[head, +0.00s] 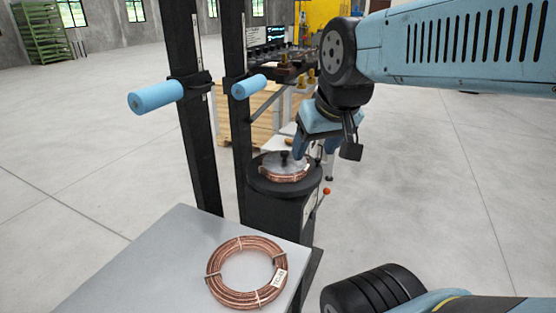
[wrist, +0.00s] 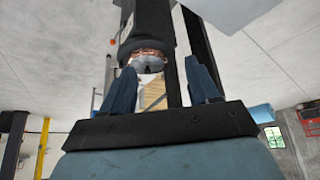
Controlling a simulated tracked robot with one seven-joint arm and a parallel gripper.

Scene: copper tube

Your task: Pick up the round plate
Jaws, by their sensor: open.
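The round plate (head: 272,164) is a grey disc with a black knob on top. It lies on a copper tube coil (head: 285,177) on the round black top of a stand in the head view. My gripper (head: 313,154) is at the right side of the plate, with its blue fingers apart; whether they touch it I cannot tell. In the wrist view my gripper (wrist: 163,72) is open and empty, and the plate (wrist: 147,63) shows small beyond and between the fingers. The knob is not clear there.
A grey table (head: 150,270) in front holds another copper coil (head: 217,285) with a white label. Two black posts (head: 192,120) with blue rollers (head: 156,97) rise left of the stand (head: 280,210). A red-tipped lever (head: 326,191) sticks out right. The floor to the right is clear.

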